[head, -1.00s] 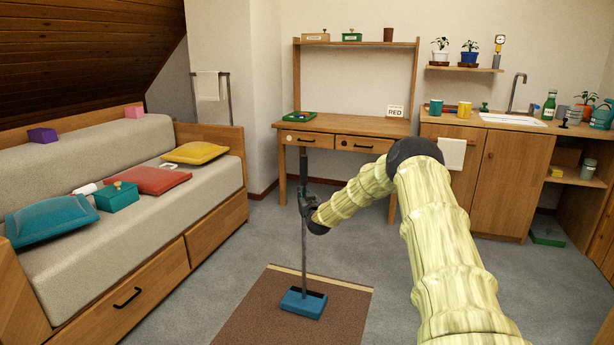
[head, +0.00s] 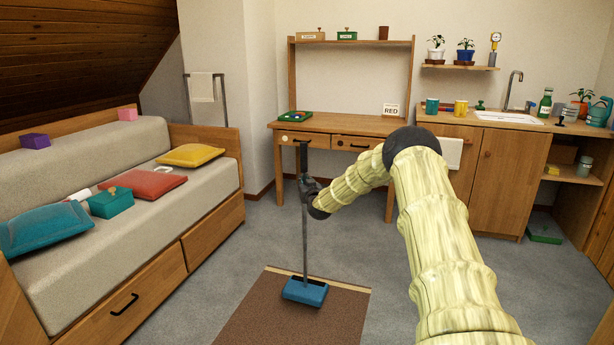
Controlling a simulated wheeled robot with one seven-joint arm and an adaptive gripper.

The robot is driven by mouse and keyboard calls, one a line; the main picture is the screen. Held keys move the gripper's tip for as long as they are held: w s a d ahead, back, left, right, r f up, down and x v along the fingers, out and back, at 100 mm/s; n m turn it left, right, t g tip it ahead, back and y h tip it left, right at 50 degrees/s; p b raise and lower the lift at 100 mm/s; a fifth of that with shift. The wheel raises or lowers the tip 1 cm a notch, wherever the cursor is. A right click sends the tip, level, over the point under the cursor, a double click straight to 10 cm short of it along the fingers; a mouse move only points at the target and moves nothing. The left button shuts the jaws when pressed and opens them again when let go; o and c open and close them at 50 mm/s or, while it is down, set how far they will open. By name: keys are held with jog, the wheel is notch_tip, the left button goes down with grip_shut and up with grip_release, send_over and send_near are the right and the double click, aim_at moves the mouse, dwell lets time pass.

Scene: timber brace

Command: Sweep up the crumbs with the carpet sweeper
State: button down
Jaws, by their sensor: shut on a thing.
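The carpet sweeper (head: 305,291) has a blue head and a long thin grey handle with a dark grip at the top. Its head rests on the brown rug (head: 262,318), near the rug's far edge, and its handle stands almost upright. My gripper (head: 305,188) is shut on the handle just below the dark grip. My arm reaches in from the lower right. I cannot make out any crumbs on the rug; its near part runs out of the picture.
A sofa bed (head: 190,215) with cushions and drawers stands along the left. A wooden desk (head: 345,124) stands behind the sweeper. A kitchen cabinet (head: 492,185) with a sink is at the right. Grey carpet (head: 215,272) around the rug is clear.

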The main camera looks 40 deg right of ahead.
aim_at(303, 176)
notch_tip(303, 176, up, 2)
jog(key=shift+a+r+p, duration=0.1)
jog(key=shift+r+p, duration=0.05)
jog(key=shift+p, duration=0.25)
jog(key=shift+a+r, duration=0.15)
jog(key=shift+r, duration=0.2)
jog(key=shift+f, duration=0.1)
jog(key=shift+d+f, duration=0.2)
